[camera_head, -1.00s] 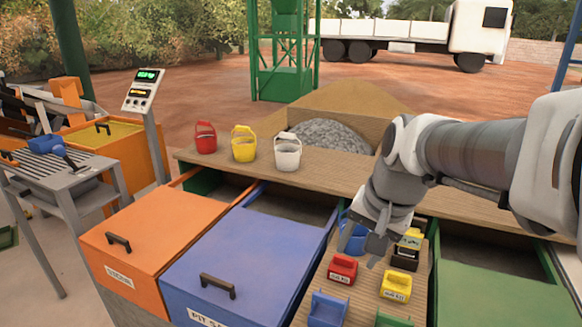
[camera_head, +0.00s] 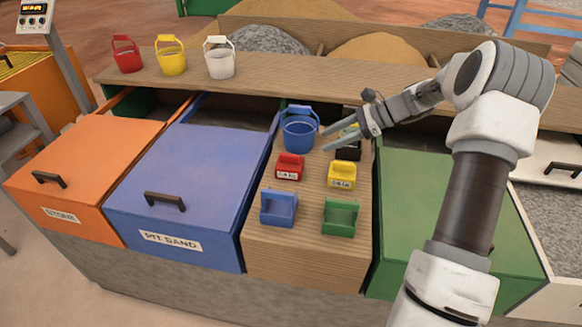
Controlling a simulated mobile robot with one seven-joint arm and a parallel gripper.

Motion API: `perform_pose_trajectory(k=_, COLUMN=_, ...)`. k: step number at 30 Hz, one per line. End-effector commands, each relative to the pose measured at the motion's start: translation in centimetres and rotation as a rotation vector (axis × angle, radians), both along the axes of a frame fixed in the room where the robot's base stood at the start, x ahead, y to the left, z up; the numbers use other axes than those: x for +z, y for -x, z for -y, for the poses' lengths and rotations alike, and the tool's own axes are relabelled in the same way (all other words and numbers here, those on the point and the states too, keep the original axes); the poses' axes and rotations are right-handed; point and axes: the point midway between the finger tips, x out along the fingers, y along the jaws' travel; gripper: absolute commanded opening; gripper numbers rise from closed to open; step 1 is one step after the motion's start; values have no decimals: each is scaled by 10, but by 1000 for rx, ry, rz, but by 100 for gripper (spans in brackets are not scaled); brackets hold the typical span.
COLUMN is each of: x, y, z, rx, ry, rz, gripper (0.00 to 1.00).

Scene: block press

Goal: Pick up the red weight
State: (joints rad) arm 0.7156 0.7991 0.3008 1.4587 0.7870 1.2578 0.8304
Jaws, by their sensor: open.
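The red weight (camera_head: 289,167) is a small red block with a white label and a raised handle shape. It sits on the wooden strip (camera_head: 305,262) between the blue and green lids, just in front of the blue bucket (camera_head: 299,133). My gripper (camera_head: 324,139) is open and empty. Its two fingers point left, beside the blue bucket and up and to the right of the red weight in the picture. It appears apart from the weight. The gripper partly covers a black weight (camera_head: 349,152) and a yellow item behind it.
A yellow weight (camera_head: 342,175) stands right of the red one. A blue holder (camera_head: 279,207) and a green holder (camera_head: 340,217) stand in front. Red (camera_head: 127,55), yellow (camera_head: 171,57) and white (camera_head: 220,60) buckets line the back shelf. The strip's front end is clear.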

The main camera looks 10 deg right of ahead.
Motion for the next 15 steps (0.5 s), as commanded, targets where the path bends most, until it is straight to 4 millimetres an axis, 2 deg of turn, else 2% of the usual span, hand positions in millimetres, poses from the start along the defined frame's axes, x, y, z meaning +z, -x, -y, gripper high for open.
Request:
perform_pose_trajectory(k=1, x=-13, y=-5, z=12, rx=-41, ry=-55, rz=-18, gripper=55)
perform_pose_trajectory(k=3, x=-24, y=-10, z=24, rx=-87, ry=-117, rz=-37, gripper=55)
perform_pose_trajectory(k=9, x=-40, y=-18, z=45, rx=-164, ry=-223, rz=-65, gripper=55)
perform_pose_trajectory(k=12, x=-43, y=-21, z=45, rx=-175, ry=-239, rz=-69, gripper=55)
perform_pose_trajectory(k=15, x=-49, y=-25, z=34, rx=-174, ry=-243, rz=-71, gripper=55)
